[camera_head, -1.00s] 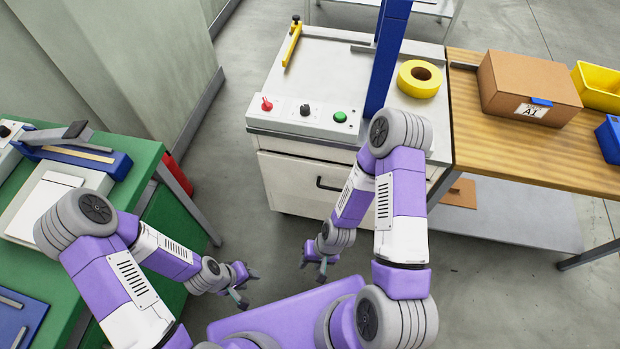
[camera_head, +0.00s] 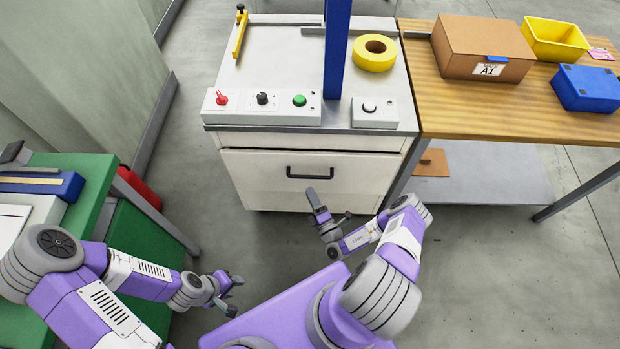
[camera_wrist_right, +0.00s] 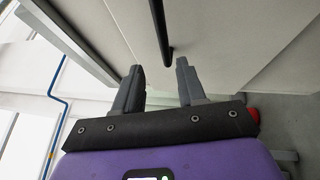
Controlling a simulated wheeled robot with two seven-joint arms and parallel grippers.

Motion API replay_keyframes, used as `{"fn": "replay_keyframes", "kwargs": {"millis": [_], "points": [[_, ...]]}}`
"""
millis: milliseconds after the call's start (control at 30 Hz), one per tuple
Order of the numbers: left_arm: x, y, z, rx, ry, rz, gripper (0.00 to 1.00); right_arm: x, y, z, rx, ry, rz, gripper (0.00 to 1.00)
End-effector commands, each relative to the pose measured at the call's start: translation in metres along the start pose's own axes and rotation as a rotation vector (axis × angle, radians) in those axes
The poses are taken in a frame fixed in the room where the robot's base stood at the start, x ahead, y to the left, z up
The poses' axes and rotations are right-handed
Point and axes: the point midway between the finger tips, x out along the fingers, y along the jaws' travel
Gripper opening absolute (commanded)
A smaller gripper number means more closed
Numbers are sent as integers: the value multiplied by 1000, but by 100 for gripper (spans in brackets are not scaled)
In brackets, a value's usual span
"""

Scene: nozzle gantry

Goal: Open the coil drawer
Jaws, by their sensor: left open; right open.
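The coil drawer (camera_head: 290,178) is the white front under the machine cabinet's top, and it is shut. Its black bar handle (camera_head: 309,172) sits across the middle of the front. The handle also shows in the right wrist view (camera_wrist_right: 161,30), beyond and between the fingertips. My right gripper (camera_head: 328,208) is open and empty, just below the handle and apart from it; its fingers show in the wrist view (camera_wrist_right: 161,68). My left gripper (camera_head: 233,292) is open and empty, low at the left, away from the cabinet.
The cabinet top (camera_head: 280,60) carries a control panel (camera_head: 262,106), a blue post (camera_head: 337,45) and a yellow roll (camera_head: 375,53). A wooden table (camera_head: 470,105) adjoins at right, with a box (camera_head: 484,45). A green bench (camera_head: 100,190) stands left. Floor before the drawer is free.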

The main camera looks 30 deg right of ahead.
Motion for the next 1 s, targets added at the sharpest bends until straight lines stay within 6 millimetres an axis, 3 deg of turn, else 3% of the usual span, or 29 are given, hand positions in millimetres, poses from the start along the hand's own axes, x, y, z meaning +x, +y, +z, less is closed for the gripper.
{"fn": "replay_keyframes", "kwargs": {"millis": [133, 600, 967, 1000], "points": [[2, -1, 0, 0, 0, 0, 43, 0, -8, 21, 12, -97, -5, 40], [13, -5, -1, 0, 0, 0, 43, 64, -8, 26, 11, -94, -4, 40], [14, -5, -1, 0, 0, 0, 43, 70, -7, 27, 11, -94, -5, 40], [14, -5, -1, 0, 0, 0, 43, 70, -7, 27, 11, -94, -5, 34]]}}
